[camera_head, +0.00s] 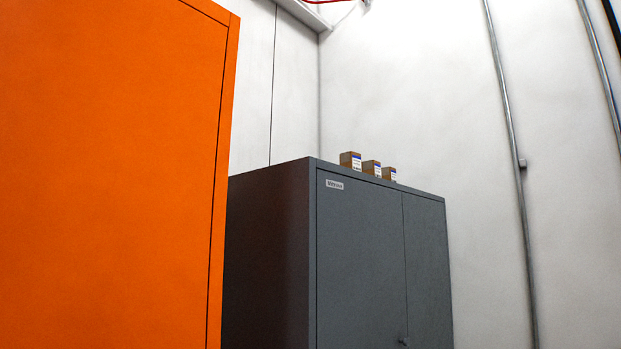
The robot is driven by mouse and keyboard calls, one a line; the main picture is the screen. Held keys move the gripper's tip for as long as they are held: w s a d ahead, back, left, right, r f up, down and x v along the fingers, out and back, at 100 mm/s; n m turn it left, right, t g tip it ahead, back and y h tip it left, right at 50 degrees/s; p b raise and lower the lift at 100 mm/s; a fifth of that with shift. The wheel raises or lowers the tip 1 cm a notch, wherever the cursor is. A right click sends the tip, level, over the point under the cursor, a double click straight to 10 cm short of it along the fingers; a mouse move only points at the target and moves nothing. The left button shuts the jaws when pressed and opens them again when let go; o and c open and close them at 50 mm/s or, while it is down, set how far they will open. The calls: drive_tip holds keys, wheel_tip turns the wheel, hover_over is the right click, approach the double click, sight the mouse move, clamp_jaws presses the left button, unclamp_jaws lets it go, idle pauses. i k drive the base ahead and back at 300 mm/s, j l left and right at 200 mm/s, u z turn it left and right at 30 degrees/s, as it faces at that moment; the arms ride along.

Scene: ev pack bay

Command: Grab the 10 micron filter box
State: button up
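Three small brown boxes with white and blue labels stand in a row on top of a dark grey cabinet (360,240). The left box (346,160) looks largest, the middle box (369,167) is beside it, and the right box (386,173) is at the end. Their label print is too small to read, so I cannot tell which one is the 10 micron filter box. My gripper is not in view.
A tall orange cabinet (105,180) fills the left side, nearer than the grey one and partly covering its left side. The grey cabinet has a small label plate (334,184) and closed doors. Vertical pipes (515,150) run down the white wall (420,90) at right.

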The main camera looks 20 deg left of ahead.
sight(389, 173)
drive_tip(key=i+l+u, duration=0.75)
drive_tip(key=l, duration=0.25)
drive_tip(key=i+l+u, duration=0.3)
drive_tip(key=l, duration=0.15)
drive_tip(key=i+l+u, duration=0.1)
drive_tip(key=l+u, duration=0.15)
drive_tip(key=l, duration=0.2)
drive_tip(key=i+l, duration=0.1)
drive_tip(key=l, duration=0.3)
